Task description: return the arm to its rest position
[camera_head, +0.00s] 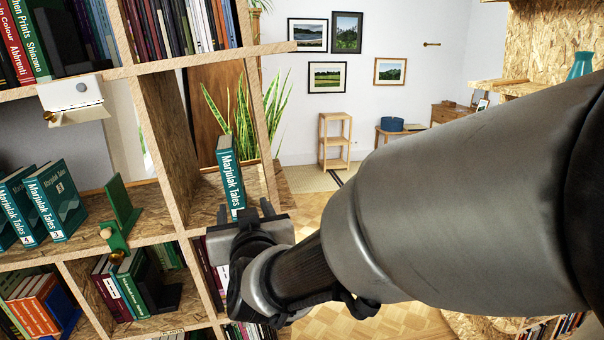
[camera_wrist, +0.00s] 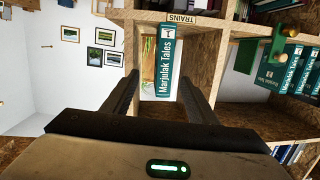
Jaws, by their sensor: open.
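My gripper (camera_head: 250,213) is at the front of an open shelf compartment, at the end of my arm, which reaches in from the right. In the wrist view its two dark fingers (camera_wrist: 160,76) are spread apart. A teal book marked Marjulak Tales (camera_head: 230,178) stands upright in that compartment, just beyond the gripper. In the wrist view the book (camera_wrist: 164,62) shows in the gap between the fingers, and nothing is seen gripped. The gripper hides the book's lower end in the head view; I cannot tell whether they touch.
The wooden bookcase (camera_head: 168,145) has upright boards close beside my gripper. More teal books (camera_head: 55,200) and a green bookend (camera_head: 122,205) stand in the compartment to the left. A plant (camera_head: 245,115) is behind. Open floor (camera_head: 335,322) lies to the right, with a small wooden stand (camera_head: 335,142) farther back.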

